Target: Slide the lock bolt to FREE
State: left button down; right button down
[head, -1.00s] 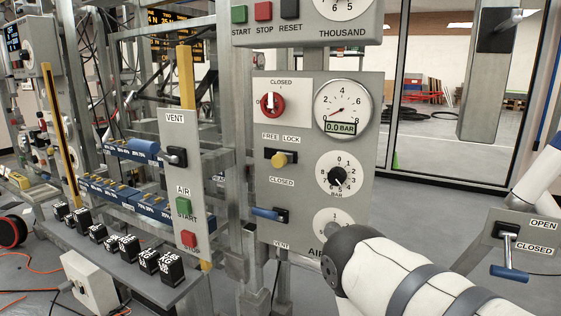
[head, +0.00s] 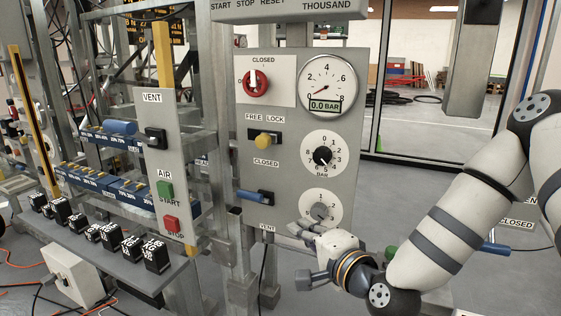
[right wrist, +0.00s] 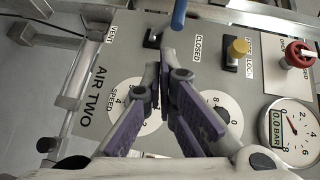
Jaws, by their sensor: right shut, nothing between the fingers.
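The lock bolt has a yellow knob (head: 264,141) on a dark plate under the FREE LOCK label (head: 265,118) on the grey AIR panel. The knob also shows in the right wrist view (right wrist: 239,47), upper right. I cannot tell exactly where it sits along its slot. My right gripper (head: 304,229) is at the panel's lower edge, below and right of the knob and apart from it. In the right wrist view its purple-padded fingers (right wrist: 166,72) are shut and empty, in front of the lower dials. My left gripper is not in view.
A blue lever (head: 251,196) sticks out below the bolt, and it shows near my fingertips in the right wrist view (right wrist: 179,15). A red rotary knob (head: 256,82) and a pressure gauge (head: 327,85) are above. The VENT and AIR START panel (head: 164,175) stands to the left.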

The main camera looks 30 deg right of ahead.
aim_at(274, 142)
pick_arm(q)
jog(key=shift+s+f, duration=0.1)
pick_arm(e)
jog(key=w+d+r+m+t+h, duration=0.1)
jog(key=d+r+m+t+h, duration=0.1)
jog(key=r, duration=0.7)
jog(key=shift+d+m+t+h, duration=0.4)
jog(key=shift+d+m+t, duration=0.2)
jog(key=shift+d+m, duration=0.55)
jog(key=shift+w+a+r, duration=0.1)
jog(key=shift+w, duration=0.05)
